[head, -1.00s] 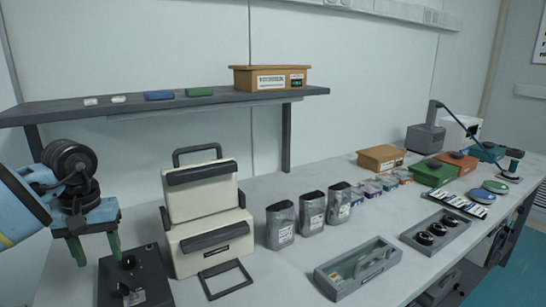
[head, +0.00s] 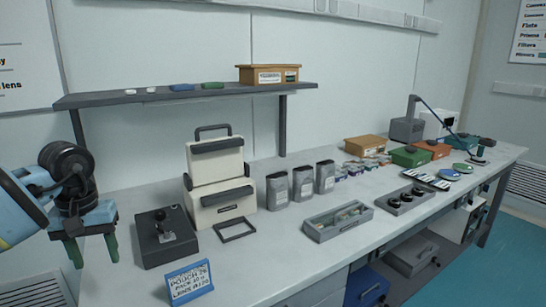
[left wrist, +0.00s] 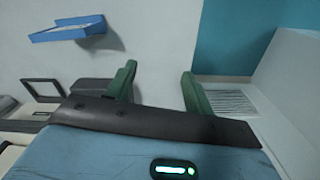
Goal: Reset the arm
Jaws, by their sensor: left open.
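My left arm comes in from the left in the head view. Its gripper (head: 93,251) has two green fingers pointing down, spread apart with nothing between them. It hangs left of the table's left end, apart from the black control box. In the left wrist view the two green fingers (left wrist: 158,85) also stand apart and empty, with the pale table and teal floor beyond. My right gripper is in neither view.
A black box with a knob (head: 165,238) and a blue sign (head: 189,281) stand at the near left of the table (head: 240,264). A white case (head: 222,205), grey pouches (head: 303,183) and a grey tray (head: 338,222) stand further right.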

